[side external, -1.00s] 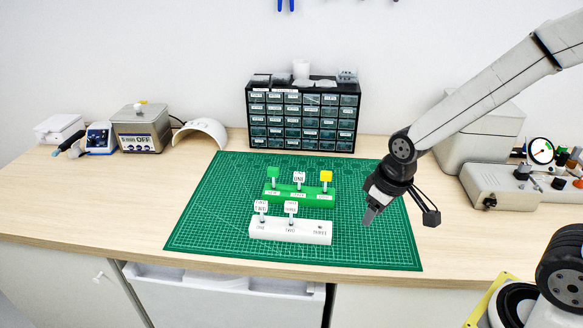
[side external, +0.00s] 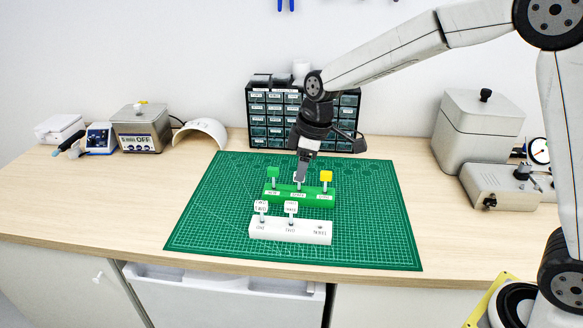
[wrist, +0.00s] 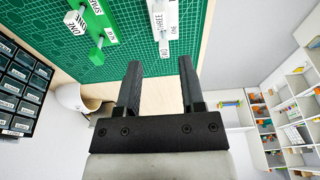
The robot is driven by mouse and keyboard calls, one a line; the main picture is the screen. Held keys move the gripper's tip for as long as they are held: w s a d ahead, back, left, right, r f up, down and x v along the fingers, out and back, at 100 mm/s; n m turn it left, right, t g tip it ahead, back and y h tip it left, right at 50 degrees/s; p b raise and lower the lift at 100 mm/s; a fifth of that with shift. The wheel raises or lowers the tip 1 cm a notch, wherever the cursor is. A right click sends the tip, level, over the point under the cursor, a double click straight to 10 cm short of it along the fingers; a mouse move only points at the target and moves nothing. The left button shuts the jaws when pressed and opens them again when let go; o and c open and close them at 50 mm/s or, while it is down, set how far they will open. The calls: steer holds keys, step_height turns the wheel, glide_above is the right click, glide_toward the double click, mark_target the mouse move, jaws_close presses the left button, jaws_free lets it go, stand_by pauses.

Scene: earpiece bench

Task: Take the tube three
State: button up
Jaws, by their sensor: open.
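The white rack (side external: 305,235) stands on the green mat and holds two tubes with white cube heads. The second white-headed tube (side external: 291,207) is in the middle, and the right slot is empty. My gripper (side external: 301,179) is open, overlapping the middle of the green rack in the side view and partly hiding the white head there. In the wrist view my fingers (wrist: 160,68) are apart with nothing between them, short of tube three.
The green rack (side external: 312,197) holds a green-headed tube (side external: 273,172), a white-headed one and a yellow-headed one (side external: 326,177) behind the white rack. A drawer cabinet (side external: 262,110) stands behind. The mat (side external: 375,240) is clear at right.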

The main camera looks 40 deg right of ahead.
mark_target(292, 203)
steer(key=shift+f, duration=0.15)
steer(key=shift+w+a+f, duration=0.25)
steer(key=shift+f, duration=1.35)
steer(key=shift+w+a+f, duration=0.2)
steer(key=shift+f, duration=1.4)
steer(key=shift+w+a+f, duration=0.25)
steer(key=shift+f, duration=1.35)
steer(key=shift+c, duration=0.3)
jaws_close()
steer(key=shift+r, duration=1.65)
steer(key=shift+r, duration=2.4)
